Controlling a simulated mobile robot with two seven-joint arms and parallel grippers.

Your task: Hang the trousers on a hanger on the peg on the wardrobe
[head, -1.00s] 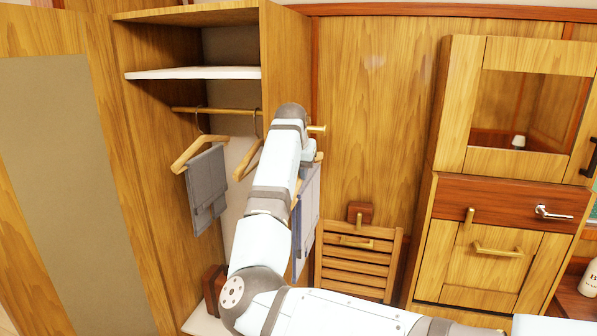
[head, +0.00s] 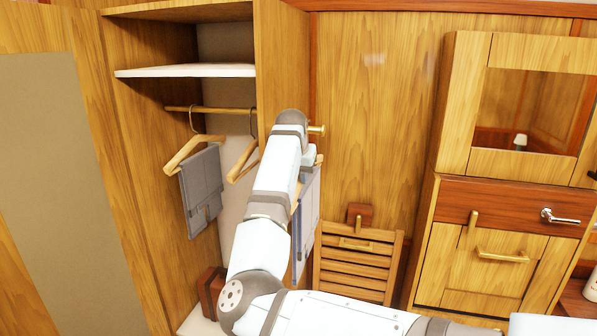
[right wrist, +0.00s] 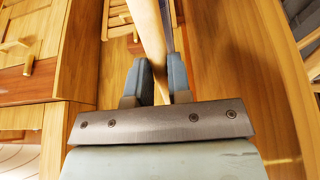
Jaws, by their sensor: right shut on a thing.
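The brass peg (head: 317,130) sticks out from the right side panel of the open wardrobe (head: 283,60), just beside my right wrist. My right gripper (right wrist: 158,66) is shut on a pale wooden bar, the hanger (right wrist: 150,30). In the head view my arm hides the gripper and most of this hanger. Blue-grey trousers (head: 308,215) hang below the wrist, partly covered by my forearm, outside the wardrobe panel. Whether the hanger's hook touches the peg is hidden. My left gripper is not in view.
Inside the wardrobe, grey trousers (head: 202,190) hang on a hanger from the rail (head: 212,111), with another hanger (head: 240,163) beside them. A slatted wooden piece (head: 355,265) stands against the wall. A cabinet (head: 505,200) stands at the right.

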